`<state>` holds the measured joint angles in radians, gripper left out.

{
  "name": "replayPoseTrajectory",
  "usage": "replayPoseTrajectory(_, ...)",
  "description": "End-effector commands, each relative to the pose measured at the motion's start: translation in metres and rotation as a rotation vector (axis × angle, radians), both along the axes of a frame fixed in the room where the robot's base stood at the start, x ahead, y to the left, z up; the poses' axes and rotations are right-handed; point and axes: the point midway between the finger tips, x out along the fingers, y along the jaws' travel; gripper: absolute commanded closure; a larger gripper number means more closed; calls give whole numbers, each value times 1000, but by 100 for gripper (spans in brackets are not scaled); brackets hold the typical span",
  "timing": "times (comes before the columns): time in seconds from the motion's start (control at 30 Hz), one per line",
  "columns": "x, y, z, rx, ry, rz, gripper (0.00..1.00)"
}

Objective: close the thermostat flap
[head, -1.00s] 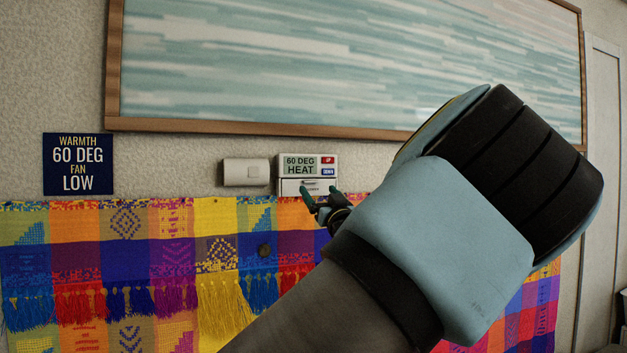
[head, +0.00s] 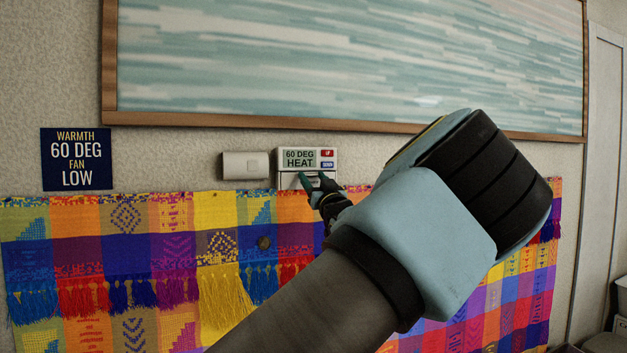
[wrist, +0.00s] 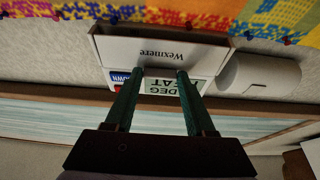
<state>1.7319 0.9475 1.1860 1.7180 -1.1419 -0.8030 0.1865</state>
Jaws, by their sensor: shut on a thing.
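The white thermostat (head: 307,153) is on the wall in the head view. Its display reads "60 DEG HEAT", with a red and a blue button on the right. The flap (wrist: 165,50), a white panel marked "Wexmere", is at its lower part and appears upside down in the wrist view. My gripper (head: 313,178) is at the flap, its two dark green fingers shut on it. The fingers (wrist: 162,73) cover part of the display in the wrist view. The exact grip point and how far the flap stands open are hard to tell.
A blank pale box (head: 245,165) is on the wall just left of the thermostat. A dark blue sign (head: 76,159) reads "WARMTH 60 DEG FAN LOW". A framed picture (head: 350,60) hangs above, and a colourful woven cloth (head: 125,250) hangs close below.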

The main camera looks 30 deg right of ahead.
Motion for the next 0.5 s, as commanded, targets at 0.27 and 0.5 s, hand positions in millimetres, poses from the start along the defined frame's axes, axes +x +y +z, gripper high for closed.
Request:
replayPoseTrajectory(0.27, 0, 0, 0, 0, 0, 0, 81)
replayPoseTrajectory(0.5, 0, 0, 1, 0, 1, 0, 100)
